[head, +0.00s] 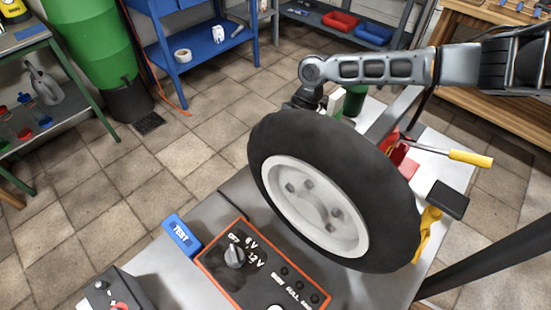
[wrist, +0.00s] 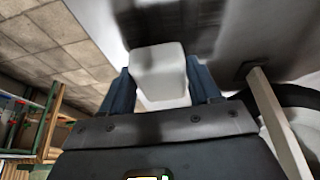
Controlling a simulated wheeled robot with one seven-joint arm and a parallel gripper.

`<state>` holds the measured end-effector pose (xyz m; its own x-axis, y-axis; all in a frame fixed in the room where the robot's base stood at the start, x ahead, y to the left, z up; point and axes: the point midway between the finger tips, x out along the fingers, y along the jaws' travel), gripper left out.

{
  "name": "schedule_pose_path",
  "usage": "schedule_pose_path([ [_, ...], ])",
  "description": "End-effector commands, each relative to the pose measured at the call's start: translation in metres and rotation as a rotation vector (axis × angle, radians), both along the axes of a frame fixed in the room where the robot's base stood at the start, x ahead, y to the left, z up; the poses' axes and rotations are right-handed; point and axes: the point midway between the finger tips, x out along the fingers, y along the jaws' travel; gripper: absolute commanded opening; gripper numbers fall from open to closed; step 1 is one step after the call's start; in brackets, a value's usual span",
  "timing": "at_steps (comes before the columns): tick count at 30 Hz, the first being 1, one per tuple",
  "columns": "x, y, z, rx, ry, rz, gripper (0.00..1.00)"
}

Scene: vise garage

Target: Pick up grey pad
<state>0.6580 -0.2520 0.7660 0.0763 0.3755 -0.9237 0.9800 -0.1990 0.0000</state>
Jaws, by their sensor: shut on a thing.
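The grey pad (wrist: 158,68) shows in the wrist view as a pale grey, nearly white block with rounded edges. My gripper (wrist: 160,80) is shut on it, with one dark blue finger on each side. In the head view my arm reaches in from the right, and its wrist is behind the black tyre (head: 265,150) with the pale wheel hub. The tyre hides my fingers there. A small pale block (head: 336,102) shows just right of my wrist; I cannot tell whether it is the same pad.
The tyre stands upright on the grey bench (head: 205,215). An orange-rimmed meter (head: 235,257) and a blue box (head: 181,235) lie in front of it. A dark block (head: 447,199), a yellow-handled screwdriver (head: 470,158) and red parts lie at its right.

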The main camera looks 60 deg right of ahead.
Motion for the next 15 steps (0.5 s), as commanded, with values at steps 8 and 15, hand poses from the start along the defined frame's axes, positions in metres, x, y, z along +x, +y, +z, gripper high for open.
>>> schedule_pose_path([
  [8, -0.005, -0.025, 0.033, -0.002, -0.004, 0.002, 0.33],
  [15, -0.005, -0.025, 0.087, -0.003, -0.003, 0.002, 0.33],
])
